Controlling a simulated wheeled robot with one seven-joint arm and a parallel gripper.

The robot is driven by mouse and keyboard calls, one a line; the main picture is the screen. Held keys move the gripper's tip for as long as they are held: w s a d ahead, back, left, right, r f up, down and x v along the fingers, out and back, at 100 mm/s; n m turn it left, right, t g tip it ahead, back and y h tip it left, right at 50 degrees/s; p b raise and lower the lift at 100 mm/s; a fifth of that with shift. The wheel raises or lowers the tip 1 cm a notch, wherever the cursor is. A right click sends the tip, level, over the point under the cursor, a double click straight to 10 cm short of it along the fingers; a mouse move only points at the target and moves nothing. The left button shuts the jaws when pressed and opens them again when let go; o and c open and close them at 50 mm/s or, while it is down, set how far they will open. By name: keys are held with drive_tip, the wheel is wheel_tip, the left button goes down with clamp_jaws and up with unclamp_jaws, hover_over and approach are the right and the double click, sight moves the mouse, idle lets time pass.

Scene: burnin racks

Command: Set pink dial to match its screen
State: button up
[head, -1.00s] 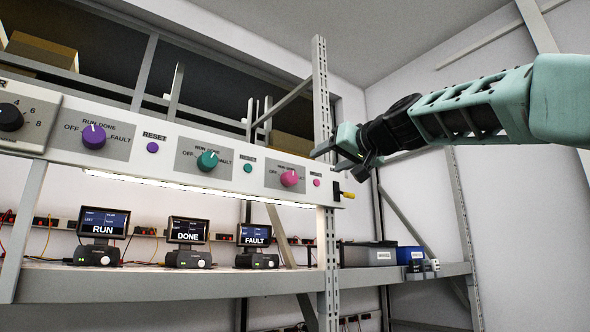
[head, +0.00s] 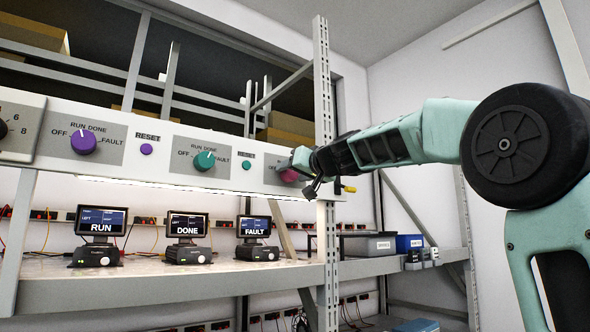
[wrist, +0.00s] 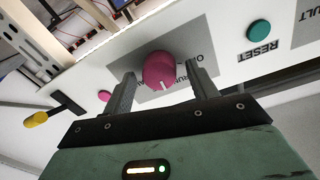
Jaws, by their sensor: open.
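The pink dial (head: 289,175) is at the right end of the long white panel, partly hidden by my gripper (head: 304,172) in the head view. In the wrist view the pink dial (wrist: 158,68) sits between the fingertips of my open gripper (wrist: 160,76), one finger on each side. I cannot tell whether either finger touches it. Its white pointer mark faces the gripper body, near the partly hidden RUN lettering; the other labels are mostly covered. The rightmost screen (head: 254,226), below the pink dial, reads FAULT.
Beside the dial are a small pink button (wrist: 104,96), a teal reset button (wrist: 259,31) and a yellow-tipped black lever (wrist: 37,118). The teal dial (head: 204,160) and purple dial (head: 83,142) are further left. A metal upright (head: 323,120) stands close by my gripper.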

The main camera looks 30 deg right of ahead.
drive_tip(key=c, duration=1)
drive_tip(key=m, duration=0.6)
drive_tip(key=shift+d+m, duration=0.1)
drive_tip(key=shift+m, duration=0.2)
drive_tip(key=m, duration=0.5)
drive_tip(key=shift+m, duration=0.3)
drive_tip(key=shift+f+m, duration=0.1)
drive_tip(key=shift+m, duration=0.2)
drive_tip(key=o, duration=1)
